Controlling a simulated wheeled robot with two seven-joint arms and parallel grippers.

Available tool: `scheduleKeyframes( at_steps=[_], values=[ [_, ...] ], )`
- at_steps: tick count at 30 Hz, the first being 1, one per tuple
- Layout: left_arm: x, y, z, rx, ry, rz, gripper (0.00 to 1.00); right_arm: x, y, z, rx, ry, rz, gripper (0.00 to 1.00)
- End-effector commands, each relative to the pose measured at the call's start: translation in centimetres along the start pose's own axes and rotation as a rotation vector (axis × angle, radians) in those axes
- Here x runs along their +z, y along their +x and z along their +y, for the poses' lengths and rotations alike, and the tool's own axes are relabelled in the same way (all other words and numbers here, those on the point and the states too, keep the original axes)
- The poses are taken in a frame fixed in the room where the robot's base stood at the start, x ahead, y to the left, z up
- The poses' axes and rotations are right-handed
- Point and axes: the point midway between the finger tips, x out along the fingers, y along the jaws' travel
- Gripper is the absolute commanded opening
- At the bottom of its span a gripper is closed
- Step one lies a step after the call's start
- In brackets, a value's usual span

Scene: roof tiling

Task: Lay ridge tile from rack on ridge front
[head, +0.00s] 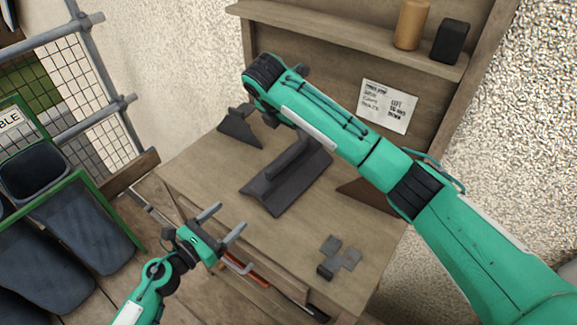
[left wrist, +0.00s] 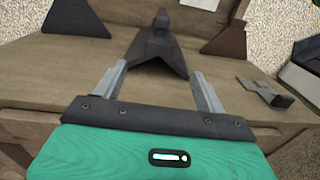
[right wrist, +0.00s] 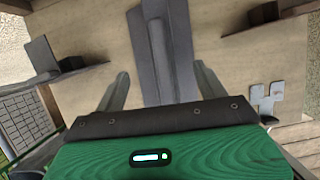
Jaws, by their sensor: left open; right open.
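A dark grey angled piece with a raised bar along its ridge (head: 272,192) lies mid-bench; it resembles a ridge tile, but I cannot tell whether the bar is separate. It also shows in the left wrist view (left wrist: 160,48) and right wrist view (right wrist: 180,45). My left gripper (head: 232,216) is open and empty at the bench's front-left edge, apart from the piece. My right arm crosses above the bench; its gripper is mostly hidden in the head view. In the right wrist view my right gripper (right wrist: 162,85) is open, its fingers either side of the bar, with no contact clear.
A dark triangular piece (head: 240,130) stands at the back left of the bench (head: 195,180), and a brown one (head: 368,194) at the right. Small grey plates (head: 343,256) lie at the front right. A shelf (head: 340,38) hangs above. Dark bins (head: 80,225) stand left.

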Motion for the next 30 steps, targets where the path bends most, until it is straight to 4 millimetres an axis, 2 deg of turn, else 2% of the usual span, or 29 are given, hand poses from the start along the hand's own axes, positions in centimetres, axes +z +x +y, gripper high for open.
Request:
scheduleKeyframes(
  at_steps=[5, 21, 25, 30],
  values=[
    [0.1, 1.8, 0.0, 0.0, 0.001, -0.002, 0.73, 0.0, 1.8, -0.1, -0.003, 0.001, 0.001, 0.73],
    [0.1, 11.1, 0.0, 0.0, 0.001, -0.003, 0.73, 0.0, 11.1, -0.1, -0.004, 0.001, 0.001, 0.73],
    [0.1, 12.6, 0.0, 0.001, 0.0, -0.001, 0.73, 0.0, 12.6, -0.1, -0.003, 0.0, 0.001, 0.73],
    [0.0, 13.5, 0.0, 0.0, 0.0, -0.001, 0.73, 0.0, 13.5, -0.1, -0.002, 0.0, 0.0, 0.73]
  ],
)
